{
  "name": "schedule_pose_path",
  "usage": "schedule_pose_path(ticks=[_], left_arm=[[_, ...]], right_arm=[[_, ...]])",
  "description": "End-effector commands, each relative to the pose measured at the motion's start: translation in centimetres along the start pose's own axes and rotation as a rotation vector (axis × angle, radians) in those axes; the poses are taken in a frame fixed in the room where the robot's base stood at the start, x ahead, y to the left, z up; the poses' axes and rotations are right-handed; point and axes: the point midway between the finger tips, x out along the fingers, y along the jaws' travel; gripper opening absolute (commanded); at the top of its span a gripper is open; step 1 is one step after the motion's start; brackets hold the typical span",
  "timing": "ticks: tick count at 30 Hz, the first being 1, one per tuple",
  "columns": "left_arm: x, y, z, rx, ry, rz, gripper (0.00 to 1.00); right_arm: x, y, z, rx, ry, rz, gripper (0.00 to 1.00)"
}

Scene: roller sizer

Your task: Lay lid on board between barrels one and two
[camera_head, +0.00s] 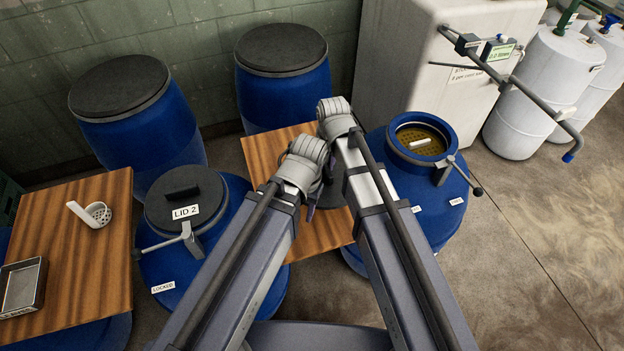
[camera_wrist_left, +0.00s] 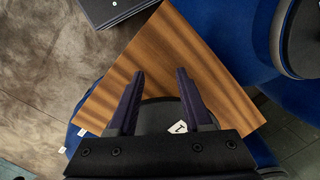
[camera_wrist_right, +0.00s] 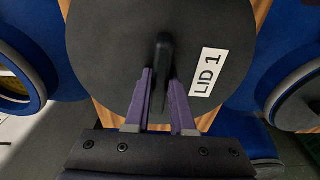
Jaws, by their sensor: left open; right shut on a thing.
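Lid 1, a dark round lid with a white label (camera_wrist_right: 165,25), fills much of the right wrist view. My right gripper (camera_wrist_right: 160,75) is shut on its upright handle. The lid is over the wooden board (camera_head: 262,155) between the two front barrels; whether it touches the board I cannot tell. In the head view my arms hide most of the lid. My left gripper (camera_wrist_left: 157,78) is open and empty, above the board near the lid's edge. Barrel one (camera_head: 445,205), on the right, is open with yellowish contents. Barrel two (camera_head: 150,260), on the left, wears Lid 2 (camera_head: 182,190).
Two blue barrels with dark lids (camera_head: 120,85) (camera_head: 281,48) stand at the back wall. A left wooden board (camera_head: 100,260) holds a white cup-like tool (camera_head: 95,212) and a metal tray (camera_head: 22,288). A pale cabinet (camera_head: 410,60) and white tanks (camera_head: 540,90) stand at right.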

Motion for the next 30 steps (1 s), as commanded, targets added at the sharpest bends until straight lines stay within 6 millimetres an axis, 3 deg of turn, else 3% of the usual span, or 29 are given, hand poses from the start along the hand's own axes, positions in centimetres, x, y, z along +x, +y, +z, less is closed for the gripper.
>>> schedule_pose_path(ticks=[1, 8, 19, 30], left_arm=[[0.8, 0.1, -0.1, 0.0, 0.0, 0.0, 0.5], [1.3, 0.1, -0.1, 0.0, 0.0, 0.0, 0.5], [6.5, 0.6, -0.4, -0.001, 0.0, 0.0, 0.5], [7.6, 0.7, -0.5, -0.001, 0.0, 0.0, 0.5]], right_arm=[[0.7, -0.4, 1.2, -0.02, 0.0, -0.003, 0.0], [1.2, -0.4, 1.1, -0.028, 0.0, -0.003, 0.0], [6.4, -0.4, 1.7, -0.027, 0.0, -0.003, 0.0], [7.5, -0.4, 1.9, -0.027, 0.0, -0.003, 0.0]])
